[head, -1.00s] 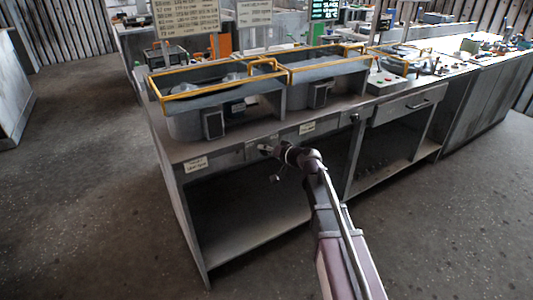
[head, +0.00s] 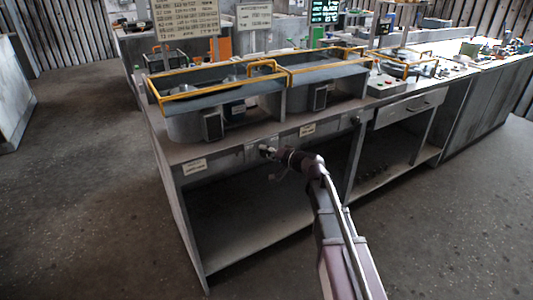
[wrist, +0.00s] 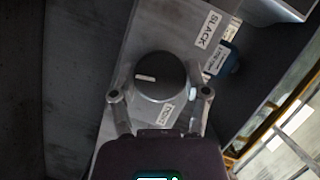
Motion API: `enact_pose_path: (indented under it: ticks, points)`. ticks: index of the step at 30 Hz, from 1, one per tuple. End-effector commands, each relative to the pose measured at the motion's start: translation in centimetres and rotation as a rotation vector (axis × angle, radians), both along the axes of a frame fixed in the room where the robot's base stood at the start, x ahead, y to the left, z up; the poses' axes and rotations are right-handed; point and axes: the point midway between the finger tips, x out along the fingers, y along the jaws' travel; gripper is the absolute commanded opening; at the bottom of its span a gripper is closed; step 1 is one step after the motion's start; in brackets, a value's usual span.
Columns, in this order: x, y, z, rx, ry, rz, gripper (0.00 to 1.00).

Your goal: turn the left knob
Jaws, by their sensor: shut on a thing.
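The left knob (wrist: 161,76) is a dark round dial with a short white pointer mark, seen close up in the wrist view. The mark lies on the left part of its face. My gripper (wrist: 161,94) has one finger on each side of the knob and is shut on it. In the head view my gripper (head: 267,152) is at the front panel of the bench (head: 228,160), under the left housing, and largely hides the knob. A label reading SLACK (wrist: 208,30) is on the panel, and a second small label (wrist: 167,116) is partly hidden near the knob.
Two grey housings with yellow rails, the left one (head: 183,126) and the right one (head: 344,88), stand on the bench. A second control (head: 355,118) is on the panel further right. A drawer (head: 410,107) is beyond it. The floor in front is clear.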

Motion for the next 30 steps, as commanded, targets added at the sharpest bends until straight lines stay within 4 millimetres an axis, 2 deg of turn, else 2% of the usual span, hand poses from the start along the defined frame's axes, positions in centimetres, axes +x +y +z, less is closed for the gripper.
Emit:
enact_pose_path:
  ticks: [1, 4, 5, 22, 30]
  points:
    - [-0.01, 0.22, 0.02, 0.001, 0.000, 0.005, 0.63]
    - [0.01, 0.18, 0.02, 0.001, 0.000, 0.003, 0.93]
    - [0.01, 0.17, 0.03, 0.001, 0.000, 0.003, 0.95]
    - [0.00, 0.02, 0.10, -0.022, -0.015, 0.000, 0.95]
    - [-0.06, 0.02, 0.34, -0.158, -0.108, -0.001, 0.95]
